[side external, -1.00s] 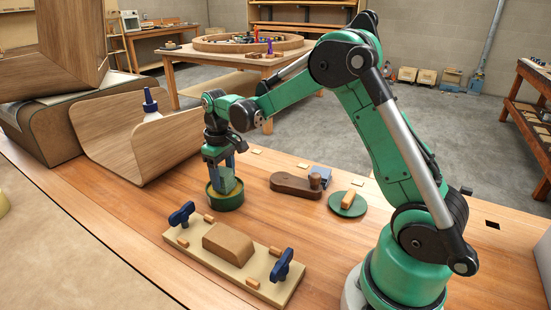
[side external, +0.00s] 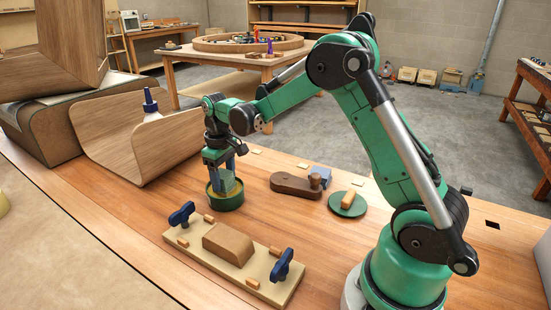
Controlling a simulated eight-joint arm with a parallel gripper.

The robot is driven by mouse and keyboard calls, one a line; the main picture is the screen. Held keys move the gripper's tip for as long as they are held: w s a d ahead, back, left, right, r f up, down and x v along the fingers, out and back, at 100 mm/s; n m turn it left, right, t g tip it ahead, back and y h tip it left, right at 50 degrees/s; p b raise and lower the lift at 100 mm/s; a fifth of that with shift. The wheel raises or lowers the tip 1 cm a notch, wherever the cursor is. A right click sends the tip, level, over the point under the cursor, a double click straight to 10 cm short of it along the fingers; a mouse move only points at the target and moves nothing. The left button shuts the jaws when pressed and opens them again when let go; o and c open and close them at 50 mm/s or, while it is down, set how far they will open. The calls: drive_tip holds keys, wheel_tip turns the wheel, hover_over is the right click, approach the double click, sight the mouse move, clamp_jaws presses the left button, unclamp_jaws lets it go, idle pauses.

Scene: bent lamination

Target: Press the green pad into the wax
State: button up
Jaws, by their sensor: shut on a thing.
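A round green tin (side external: 225,203) stands on the wooden bench, with yellowish wax (side external: 238,187) showing inside its rim. My gripper (side external: 224,177) points straight down over the tin, its blue fingers reaching to the rim. It is shut on the green pad (side external: 226,184), whose lower part is down inside the tin. The fingers and the tin wall hide most of the pad, so I cannot see its underside against the wax.
A clamping board (side external: 200,256) with a brown block (side external: 228,244) and blue-handled clamps (side external: 281,267) lies in front. A green disc (side external: 347,210), a dark wooden tool (side external: 295,187) and a blue block (side external: 321,173) lie right. Curved wood panels (side external: 130,140) and a glue bottle (side external: 150,105) stand left.

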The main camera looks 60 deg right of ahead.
sight(223, 173)
idle(0.5)
drive_tip(key=shift+r, duration=3.45)
